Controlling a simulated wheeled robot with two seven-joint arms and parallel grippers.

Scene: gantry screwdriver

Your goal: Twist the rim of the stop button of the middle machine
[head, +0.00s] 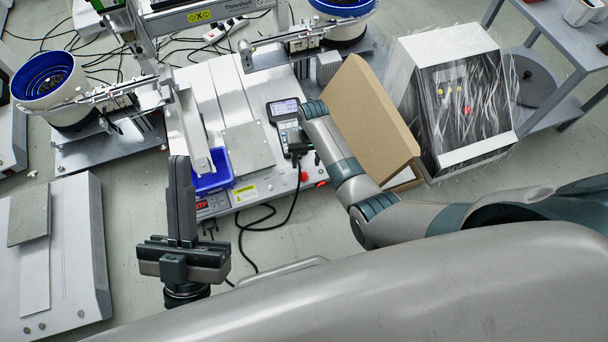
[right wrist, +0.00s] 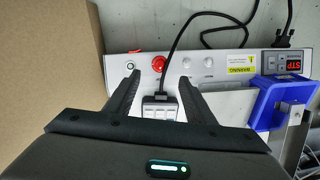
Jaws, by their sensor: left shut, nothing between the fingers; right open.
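The middle machine (head: 205,110) is a white bench unit left of centre in the head view. Its red stop button (head: 304,177) is on the front edge, and it also shows in the right wrist view (right wrist: 159,64). My right gripper (right wrist: 160,77) is open in the right wrist view. Its fingertips lie either side of a line toward the button, which appears just beyond them; contact cannot be told. My left gripper (head: 180,160) is shut and empty, in front of the machine's left side.
A handheld controller (head: 285,110) lies on the machine, its black cable (head: 293,200) hanging over the front. A blue bin (head: 212,180) is at the front left. A cardboard box (head: 365,115) stands close on the right. A silver button (right wrist: 186,63) is beside the stop button.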

